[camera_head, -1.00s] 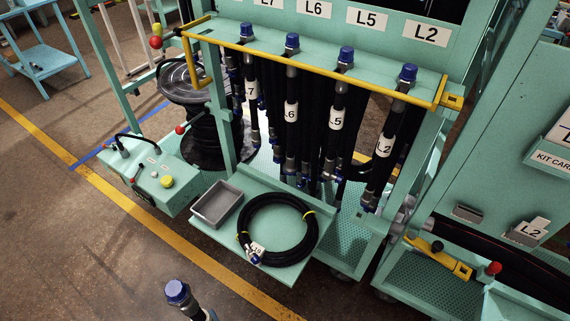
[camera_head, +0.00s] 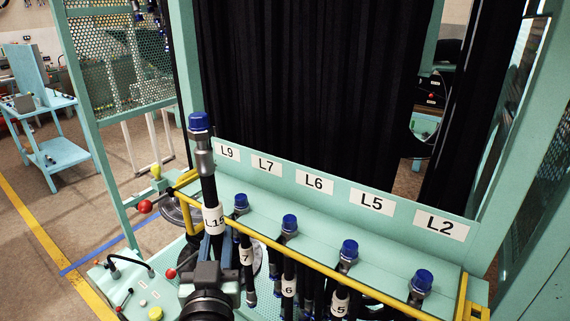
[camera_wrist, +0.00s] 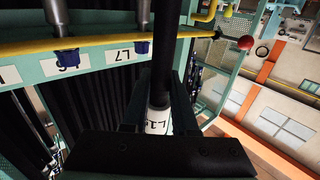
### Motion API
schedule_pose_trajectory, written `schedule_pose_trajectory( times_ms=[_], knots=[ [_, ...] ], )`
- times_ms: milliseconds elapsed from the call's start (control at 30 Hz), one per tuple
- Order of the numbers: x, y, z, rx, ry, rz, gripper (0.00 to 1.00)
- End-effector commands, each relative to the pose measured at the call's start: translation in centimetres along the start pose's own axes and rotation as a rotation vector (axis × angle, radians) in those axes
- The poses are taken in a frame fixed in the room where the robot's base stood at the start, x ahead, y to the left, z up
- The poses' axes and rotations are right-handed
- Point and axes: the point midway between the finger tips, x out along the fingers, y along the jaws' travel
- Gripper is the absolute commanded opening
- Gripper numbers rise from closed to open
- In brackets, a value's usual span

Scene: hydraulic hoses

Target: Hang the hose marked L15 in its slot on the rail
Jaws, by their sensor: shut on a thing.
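The hose marked L15 (camera_head: 213,216) stands almost upright in my gripper (camera_head: 211,246), with its blue cap (camera_head: 198,122) and metal fitting above the rail. In the wrist view, my gripper (camera_wrist: 157,103) is shut on the black hose at its white label (camera_wrist: 158,121). The teal rail (camera_head: 320,242) carries labels L9, L7, L6, L5 and L2; I see no L15 label on it. The held hose is in front of the rail's left end, near the L9 label (camera_head: 227,153), and hides part of it. I cannot tell whether it touches the rail.
Capped hoses hang at L7 (camera_head: 241,203), L6 (camera_head: 290,224), L5 (camera_head: 348,251) and L2 (camera_head: 421,282). A yellow bar (camera_head: 330,272) runs along the rail's front. A red ball knob (camera_head: 145,207) sits at the left. A black curtain (camera_head: 310,80) is behind.

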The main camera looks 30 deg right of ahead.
Motion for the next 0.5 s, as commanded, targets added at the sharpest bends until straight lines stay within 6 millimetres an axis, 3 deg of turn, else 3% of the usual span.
schedule_pose_trajectory(
  times_ms=[33,100,267,400,500],
  knots=[
    [0.3,-0.1,-4.5,0.007,0.017,0.033,0.00],
    [0.5,0.4,-8.6,0.008,0.017,0.090,0.00],
    [-0.3,2.0,-17.8,0.009,0.015,0.236,0.00],
    [-2.4,4.2,-25.3,0.011,0.011,0.382,0.00],
    [-4.4,6.0,-29.8,0.008,0.008,0.484,0.00]
  ],
)
